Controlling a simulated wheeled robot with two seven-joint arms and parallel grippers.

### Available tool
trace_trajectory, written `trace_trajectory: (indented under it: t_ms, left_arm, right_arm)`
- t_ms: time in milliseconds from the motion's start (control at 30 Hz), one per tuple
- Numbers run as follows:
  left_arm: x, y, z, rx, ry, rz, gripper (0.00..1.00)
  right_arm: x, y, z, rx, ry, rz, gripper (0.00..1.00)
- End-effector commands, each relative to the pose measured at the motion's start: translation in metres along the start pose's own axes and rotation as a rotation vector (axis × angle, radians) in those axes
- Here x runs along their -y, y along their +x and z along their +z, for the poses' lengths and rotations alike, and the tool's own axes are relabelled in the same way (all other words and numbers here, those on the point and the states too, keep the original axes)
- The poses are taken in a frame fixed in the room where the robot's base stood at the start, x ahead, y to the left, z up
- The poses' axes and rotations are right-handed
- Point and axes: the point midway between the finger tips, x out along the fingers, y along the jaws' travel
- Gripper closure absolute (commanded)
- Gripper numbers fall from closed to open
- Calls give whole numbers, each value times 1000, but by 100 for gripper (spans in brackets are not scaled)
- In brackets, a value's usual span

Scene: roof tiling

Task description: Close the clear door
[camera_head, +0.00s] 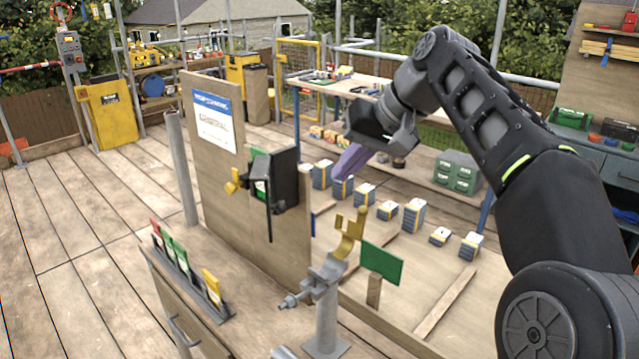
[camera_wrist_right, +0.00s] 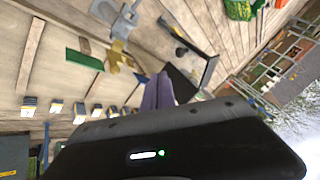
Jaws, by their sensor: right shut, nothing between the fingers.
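A black box (camera_head: 284,178) is mounted on the upright wooden board, with a green-and-white card beside it. A thin dark edge (camera_head: 269,222) hangs below the box's left side; I cannot tell for sure whether it is the clear door seen edge-on. The box also shows in the right wrist view (camera_wrist_right: 181,84), next to a dark angled bar. My right gripper (camera_head: 350,162) has purple fingers and is shut and empty, to the right of the box and apart from it in the head view. The fingers also show in the right wrist view (camera_wrist_right: 158,92). My left gripper is out of view.
The wooden board (camera_head: 222,150) carries a white-and-blue sign. A yellow hook on a grey post (camera_head: 326,300) and a green flag (camera_head: 382,262) stand in front. A rack of coloured cards (camera_head: 188,270) sits at left. Several small blue-grey blocks lie behind.

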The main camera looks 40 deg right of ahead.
Motion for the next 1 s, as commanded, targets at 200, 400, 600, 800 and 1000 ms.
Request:
trace_trajectory:
  t_ms: [200, 400, 600, 800, 1000]
  left_arm:
    - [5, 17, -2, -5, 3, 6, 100]
    - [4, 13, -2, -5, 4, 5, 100]
    - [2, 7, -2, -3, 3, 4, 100]
    - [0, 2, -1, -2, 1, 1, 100]
    - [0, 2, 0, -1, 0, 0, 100]
  right_arm:
    - [-2, 28, 1, 2, 1, 1, 100]
    - [0, 65, 1, 4, 1, 0, 100]
    - [7, 99, 0, 3, -2, -1, 100]
    - [28, 111, 0, 1, -1, 0, 100]
    - [34, 116, 1, -1, -1, 0, 100]
